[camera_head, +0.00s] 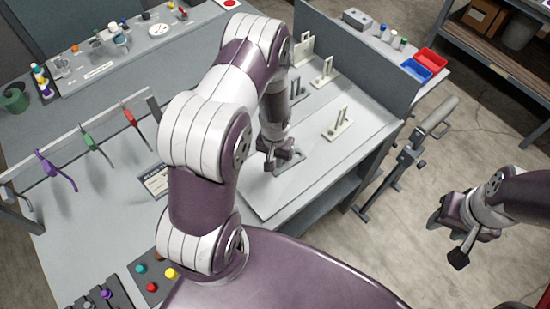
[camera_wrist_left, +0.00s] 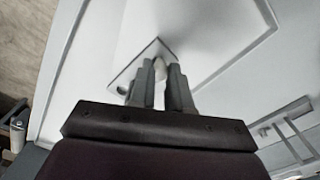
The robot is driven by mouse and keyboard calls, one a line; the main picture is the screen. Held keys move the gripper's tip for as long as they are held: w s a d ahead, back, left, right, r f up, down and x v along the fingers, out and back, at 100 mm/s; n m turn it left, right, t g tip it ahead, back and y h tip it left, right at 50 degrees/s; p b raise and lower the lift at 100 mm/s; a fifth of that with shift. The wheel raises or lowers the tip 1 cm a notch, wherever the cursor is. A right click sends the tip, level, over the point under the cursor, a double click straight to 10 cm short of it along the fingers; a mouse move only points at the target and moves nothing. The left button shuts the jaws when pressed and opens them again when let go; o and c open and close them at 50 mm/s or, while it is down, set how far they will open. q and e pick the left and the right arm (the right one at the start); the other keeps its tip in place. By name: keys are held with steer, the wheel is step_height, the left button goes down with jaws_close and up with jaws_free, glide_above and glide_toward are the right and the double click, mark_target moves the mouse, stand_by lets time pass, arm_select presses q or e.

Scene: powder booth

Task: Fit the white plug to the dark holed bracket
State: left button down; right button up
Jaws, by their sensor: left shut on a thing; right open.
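My left gripper (camera_head: 277,158) points down over the pale work board and is shut on the white plug. In the left wrist view a small white rounded part of the plug (camera_wrist_left: 160,69) shows between the fingertips (camera_wrist_left: 163,72). A flat grey bracket plate (camera_head: 291,163) lies on the board under the gripper. In the left wrist view the plate (camera_wrist_left: 128,77) has a round hole left of the fingers. The fingers hide the plug's lower end, so I cannot tell whether it sits in a hole. My right gripper (camera_head: 447,240) is open and empty over the floor.
A white bracket with uprights (camera_head: 338,126) stands right of my left gripper, with others (camera_head: 323,73) behind. A grey partition (camera_head: 365,65) bounds the board at the back right. Colored pliers (camera_head: 55,170) hang on a rail at left. The board's front is clear.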

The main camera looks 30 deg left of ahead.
arm_select(q)
steer(key=shift+f, duration=0.15)
steer(key=shift+w, duration=0.15)
steer(key=shift+w+f+b, duration=0.2)
steer(key=shift+b, duration=0.2)
stand_by(0.5)
steer(key=shift+r, duration=0.1)
stand_by(0.4)
stand_by(0.6)
steer(key=shift+f, duration=0.4)
steer(key=shift+s+d+f+b, duration=0.1)
steer(key=shift+s+b, duration=0.15)
steer(key=shift+b, duration=0.05)
steer(key=shift+s, duration=0.1)
